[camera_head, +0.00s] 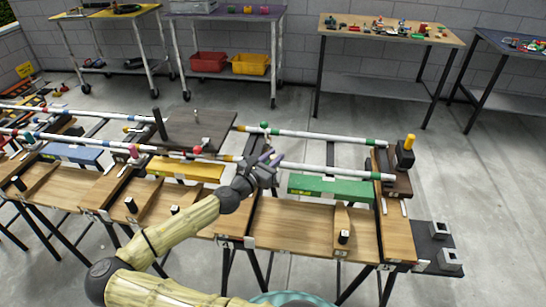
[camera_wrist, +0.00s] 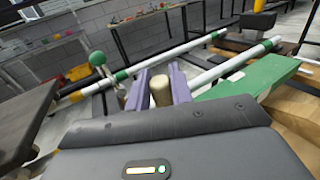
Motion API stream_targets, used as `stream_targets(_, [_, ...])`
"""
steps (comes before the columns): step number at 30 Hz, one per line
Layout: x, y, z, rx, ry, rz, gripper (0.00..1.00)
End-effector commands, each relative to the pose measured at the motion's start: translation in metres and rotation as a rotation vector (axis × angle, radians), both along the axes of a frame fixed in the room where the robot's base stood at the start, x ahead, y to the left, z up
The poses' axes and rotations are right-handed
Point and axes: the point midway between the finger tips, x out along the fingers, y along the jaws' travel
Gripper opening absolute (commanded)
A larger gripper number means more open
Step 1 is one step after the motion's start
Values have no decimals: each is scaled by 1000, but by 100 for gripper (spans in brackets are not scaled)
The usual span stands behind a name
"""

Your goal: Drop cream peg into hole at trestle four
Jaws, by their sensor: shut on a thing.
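My gripper (camera_head: 273,160) is over the middle of the trestle row, above the striped rails. In the wrist view its two purple fingers (camera_wrist: 160,88) are shut on a short cream peg (camera_wrist: 160,92), which shows its rounded top between them. The peg's lower end is hidden behind the gripper body. A wooden trestle top (camera_head: 295,225) lies to the right of the gripper. I cannot read the trestle numbers for sure, and no open hole shows clearly.
A green block (camera_head: 330,189) and a yellow block (camera_head: 185,168) lie beside the striped rails (camera_head: 315,137). A yellow peg (camera_head: 409,141) stands at the right end. A black peg (camera_head: 343,237) stands on the front right.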

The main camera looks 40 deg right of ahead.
Motion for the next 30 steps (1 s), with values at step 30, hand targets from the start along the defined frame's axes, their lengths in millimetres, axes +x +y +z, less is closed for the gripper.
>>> stream_targets(30, [0,0,-23,0,-1,1,36])
